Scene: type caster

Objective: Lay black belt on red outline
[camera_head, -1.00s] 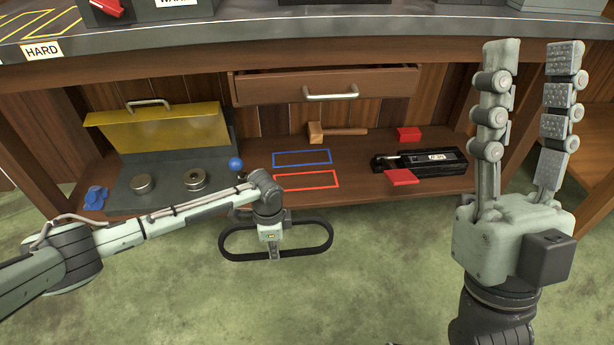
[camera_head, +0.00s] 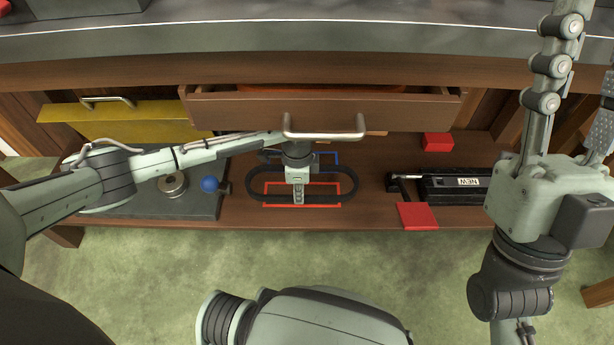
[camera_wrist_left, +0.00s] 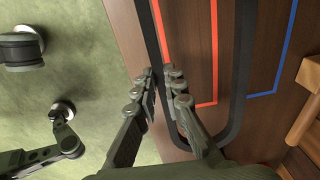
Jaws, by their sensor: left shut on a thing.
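The black belt (camera_head: 354,184) is an oblong loop, held over the red outline (camera_head: 322,206) on the wooden shelf. The outline's front edge shows just below the belt's front strand; whether the belt touches the shelf I cannot tell. My left gripper (camera_head: 298,200) is shut on the belt's front strand, pointing down. In the left wrist view, its fingers (camera_wrist_left: 163,76) pinch one strand of the belt (camera_wrist_left: 243,60), and the red outline (camera_wrist_left: 215,60) lies inside the loop. My right gripper (camera_head: 588,62) is open and empty at the right, its fingertips partly out of frame.
A blue outline (camera_head: 336,158) lies behind the red one. The wooden drawer (camera_head: 400,112) overhangs the shelf's back.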

